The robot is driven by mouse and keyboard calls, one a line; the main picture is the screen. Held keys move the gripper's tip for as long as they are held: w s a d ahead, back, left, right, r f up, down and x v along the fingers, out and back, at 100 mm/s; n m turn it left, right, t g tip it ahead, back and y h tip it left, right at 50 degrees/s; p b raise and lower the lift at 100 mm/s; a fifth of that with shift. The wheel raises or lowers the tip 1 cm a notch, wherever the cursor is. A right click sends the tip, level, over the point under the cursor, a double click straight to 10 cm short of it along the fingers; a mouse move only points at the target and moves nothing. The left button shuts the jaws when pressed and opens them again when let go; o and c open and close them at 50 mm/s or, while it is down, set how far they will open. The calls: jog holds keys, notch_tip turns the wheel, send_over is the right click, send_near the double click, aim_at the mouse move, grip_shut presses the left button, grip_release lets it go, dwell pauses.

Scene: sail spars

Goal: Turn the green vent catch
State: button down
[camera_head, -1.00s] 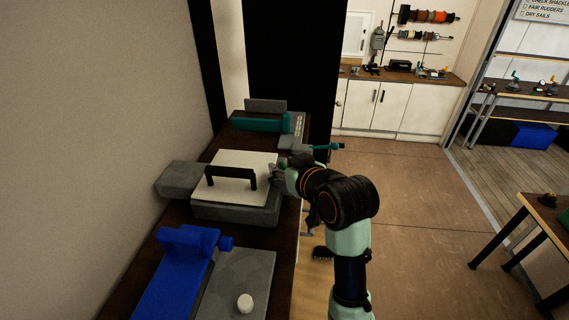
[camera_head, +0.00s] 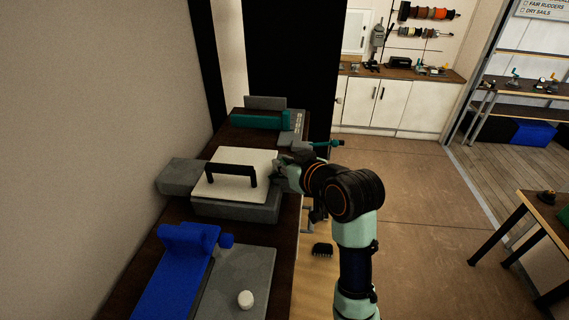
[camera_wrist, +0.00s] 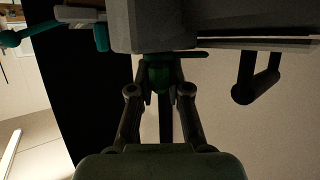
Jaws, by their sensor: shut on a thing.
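The green vent catch (camera_wrist: 157,76) shows in the wrist view, under the edge of a grey housing (camera_wrist: 165,25). My gripper (camera_wrist: 166,90) is shut on it, with one finger on each side. In the head view my gripper (camera_head: 281,172) is at the right side of the grey box (camera_head: 235,211) with the white lid (camera_head: 222,190). There the catch is hidden behind the gripper. A black handle (camera_head: 232,168) stands on the lid, and it also shows in the wrist view (camera_wrist: 244,92).
A teal device (camera_head: 260,120) is behind the box. Open floor (camera_head: 420,200) lies to the right.

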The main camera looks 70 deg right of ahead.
jog(key=n+t+y, duration=0.1)
jog(key=n+y, duration=0.2)
jog(key=n+t+y, duration=0.1)
jog(key=n+y, duration=0.1)
jog(key=y, duration=0.1)
jog(key=shift+n+t+b, duration=0.3)
jog(key=shift+n+b, duration=0.05)
jog(key=shift+n, duration=0.05)
jog(key=shift+n+y+b, duration=0.85)
jog(key=shift+n+y, duration=1.35)
jog(key=shift+y, duration=0.5)
jog(key=shift+g, duration=0.4)
jog(key=c, duration=1.1)
grip_release()
jog(key=v, duration=1.2)
jog(key=shift+d, duration=0.1)
